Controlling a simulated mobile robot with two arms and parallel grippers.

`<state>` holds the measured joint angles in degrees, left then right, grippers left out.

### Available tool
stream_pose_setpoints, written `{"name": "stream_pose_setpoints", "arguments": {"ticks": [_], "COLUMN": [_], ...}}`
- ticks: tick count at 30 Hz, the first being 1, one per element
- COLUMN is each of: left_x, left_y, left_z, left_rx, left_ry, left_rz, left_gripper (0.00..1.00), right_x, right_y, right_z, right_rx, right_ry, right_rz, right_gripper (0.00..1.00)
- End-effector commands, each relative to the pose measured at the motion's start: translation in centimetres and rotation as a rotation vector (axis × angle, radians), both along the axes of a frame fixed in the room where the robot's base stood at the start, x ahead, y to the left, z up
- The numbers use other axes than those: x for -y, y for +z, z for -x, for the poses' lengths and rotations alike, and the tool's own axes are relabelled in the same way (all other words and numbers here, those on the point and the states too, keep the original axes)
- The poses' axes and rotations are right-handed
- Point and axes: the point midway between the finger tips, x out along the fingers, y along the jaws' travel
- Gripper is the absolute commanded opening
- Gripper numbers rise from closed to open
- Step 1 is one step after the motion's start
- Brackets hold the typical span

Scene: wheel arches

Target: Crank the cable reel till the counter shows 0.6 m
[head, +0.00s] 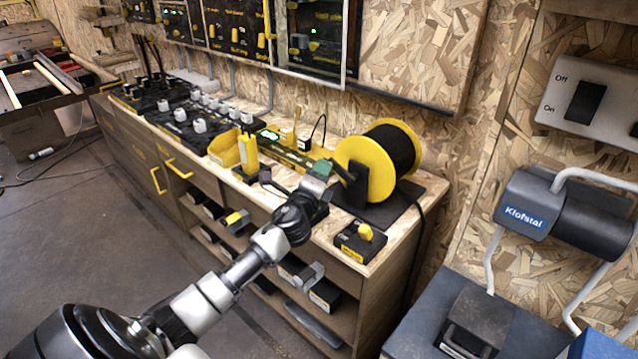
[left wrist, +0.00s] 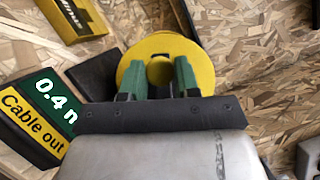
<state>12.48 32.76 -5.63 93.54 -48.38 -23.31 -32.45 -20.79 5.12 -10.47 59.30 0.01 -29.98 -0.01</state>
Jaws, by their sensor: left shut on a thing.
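The cable reel (head: 366,166) has yellow flanges and dark cable wound between them. It stands on a dark base at the right end of the bench. My left gripper (head: 320,168) reaches its near side. In the left wrist view, the green fingers of my left gripper (left wrist: 159,76) are shut on the round yellow crank knob (left wrist: 160,70), in front of the yellow flange (left wrist: 150,47). The counter (left wrist: 42,112), marked "Cable out", reads 0.4 m, with its right edge cut close at the unit. My right gripper is not in view.
A small box with a yellow knob (head: 361,241) sits on the bench's front right corner. Yellow bins (head: 228,148) and black control units (head: 185,118) stand farther left. A blue-grey machine (head: 524,205) is at the right. The floor (head: 90,230) at the left is mostly clear.

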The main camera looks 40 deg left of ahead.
Motion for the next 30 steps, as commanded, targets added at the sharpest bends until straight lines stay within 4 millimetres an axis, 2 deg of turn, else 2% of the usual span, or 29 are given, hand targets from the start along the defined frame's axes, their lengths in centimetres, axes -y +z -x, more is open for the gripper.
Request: {"name": "stream_pose_setpoints", "arguments": {"ticks": [3,12,21,30], "left_x": [0.3,0.9,1.2,1.3], "left_y": [0.1,1.0,1.4,1.5], "left_z": [0.0,0.1,0.1,0.1], "left_rx": [0.005,0.019,0.025,0.025], "left_ry": [-0.002,-0.003,-0.004,-0.005], "left_rz": [-0.100,-0.288,-0.370,-0.380], "left_gripper": [0.00,0.00,0.00,0.00], "right_x": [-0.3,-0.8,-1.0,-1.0], "right_y": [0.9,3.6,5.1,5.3], "right_z": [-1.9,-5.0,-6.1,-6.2], "right_rx": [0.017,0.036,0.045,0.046], "right_ry": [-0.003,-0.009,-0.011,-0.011], "right_rz": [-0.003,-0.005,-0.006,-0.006], "right_gripper": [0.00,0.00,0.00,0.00]}}
